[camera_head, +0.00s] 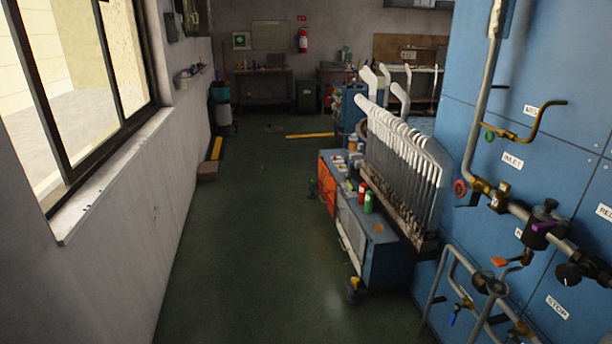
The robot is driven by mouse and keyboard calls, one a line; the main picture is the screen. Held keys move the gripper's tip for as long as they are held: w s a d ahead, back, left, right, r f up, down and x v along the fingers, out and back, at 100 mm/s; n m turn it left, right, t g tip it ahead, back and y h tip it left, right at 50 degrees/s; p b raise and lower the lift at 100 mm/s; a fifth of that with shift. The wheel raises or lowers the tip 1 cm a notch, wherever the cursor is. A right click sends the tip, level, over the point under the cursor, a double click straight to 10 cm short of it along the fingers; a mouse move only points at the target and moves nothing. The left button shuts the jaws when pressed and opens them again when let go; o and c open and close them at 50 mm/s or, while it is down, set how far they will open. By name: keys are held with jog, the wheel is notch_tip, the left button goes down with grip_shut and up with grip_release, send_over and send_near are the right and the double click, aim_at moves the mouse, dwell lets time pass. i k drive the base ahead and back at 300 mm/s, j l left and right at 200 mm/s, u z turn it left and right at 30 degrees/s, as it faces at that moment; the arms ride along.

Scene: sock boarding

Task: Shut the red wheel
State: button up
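The red wheel (460,188) is a small round handwheel on the piping at the right, in front of the blue panel (545,75). It sits at the left end of a brass valve body, beside the grey pipe, and is seen at an angle. The picture does not show whether its valve is open or shut. My gripper is not in view.
Close to the wheel are a green wheel (490,136), a bent brass pipe (540,125), an orange handle (500,262) and a purple handle (543,226). A blue cabinet (385,262) with a rack stands left of the panel. The floor (240,260) is clear.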

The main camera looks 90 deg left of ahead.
aim_at(463, 189)
jog(key=u, duration=2.25)
jog(key=i+u, duration=0.15)
jog(key=i, duration=0.4)
jog(key=i+l+u, duration=0.15)
jog(key=i, duration=0.4)
jog(key=i+l+u, duration=0.1)
jog(key=i+l, duration=0.15)
jog(key=i, duration=0.3)
jog(key=i+l+u, duration=0.15)
jog(key=i, duration=0.35)
